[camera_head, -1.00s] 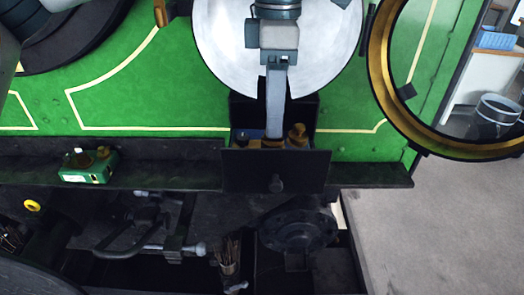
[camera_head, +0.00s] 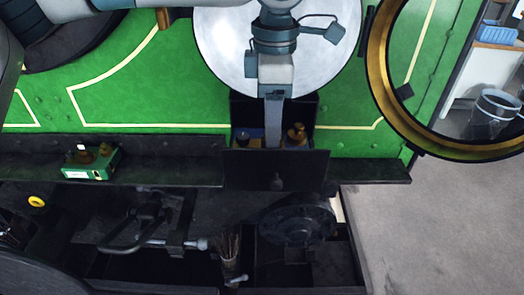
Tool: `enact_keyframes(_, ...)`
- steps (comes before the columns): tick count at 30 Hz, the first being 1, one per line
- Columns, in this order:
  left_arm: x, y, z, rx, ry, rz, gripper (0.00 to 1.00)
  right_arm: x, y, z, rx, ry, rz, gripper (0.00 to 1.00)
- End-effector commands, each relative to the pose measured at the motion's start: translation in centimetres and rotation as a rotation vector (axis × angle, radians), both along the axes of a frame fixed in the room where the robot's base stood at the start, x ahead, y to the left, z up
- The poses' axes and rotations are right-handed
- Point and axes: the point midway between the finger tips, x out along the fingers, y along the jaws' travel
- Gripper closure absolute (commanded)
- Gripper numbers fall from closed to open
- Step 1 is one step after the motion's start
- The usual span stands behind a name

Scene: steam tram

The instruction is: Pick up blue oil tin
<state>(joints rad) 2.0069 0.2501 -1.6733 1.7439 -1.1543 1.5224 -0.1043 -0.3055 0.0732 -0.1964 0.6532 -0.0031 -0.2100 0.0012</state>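A small dark blue thing (camera_head: 243,134), which may be the blue oil tin, sits at the left inside an open black drawer-like box (camera_head: 275,170) in front of the green panel. Its lower part is hidden by the box front. My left gripper (camera_head: 273,143) points straight down into the box, between the blue thing and a brass-topped container (camera_head: 297,135). I see its fingers edge-on, so their opening does not show. No hold on the blue thing is visible. My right gripper is not in view.
A green box with brass fittings (camera_head: 90,162) stands on the dark ledge (camera_head: 180,162) at left. A large brass ring (camera_head: 376,80) is at right. Below the ledge are dark pipes and a bundle of thin rods (camera_head: 229,248). Grey floor (camera_head: 430,230) is open at right.

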Motion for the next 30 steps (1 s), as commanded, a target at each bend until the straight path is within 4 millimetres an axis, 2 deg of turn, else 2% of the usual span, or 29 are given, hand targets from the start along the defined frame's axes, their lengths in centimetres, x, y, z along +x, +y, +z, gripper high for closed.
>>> enact_keyframes(1, 0.0, 0.0, 0.0, 0.000, 0.000, 0.000, 0.46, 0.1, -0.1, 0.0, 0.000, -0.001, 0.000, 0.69)
enact_keyframes(8, 0.0, 0.0, 0.0, 0.000, 0.000, 0.000, 1.00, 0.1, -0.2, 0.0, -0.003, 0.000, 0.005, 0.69)
enact_keyframes(22, 0.0, 0.0, 0.5, -0.002, -0.002, 0.001, 1.00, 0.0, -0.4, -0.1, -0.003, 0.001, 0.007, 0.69)
enact_keyframes(26, 0.1, -0.1, 1.3, -0.002, -0.003, 0.002, 1.00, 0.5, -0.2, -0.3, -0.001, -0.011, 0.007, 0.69)
enact_keyframes(30, 0.0, -0.1, 3.0, -0.003, -0.003, 0.001, 1.00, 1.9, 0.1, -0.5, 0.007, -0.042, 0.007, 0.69)
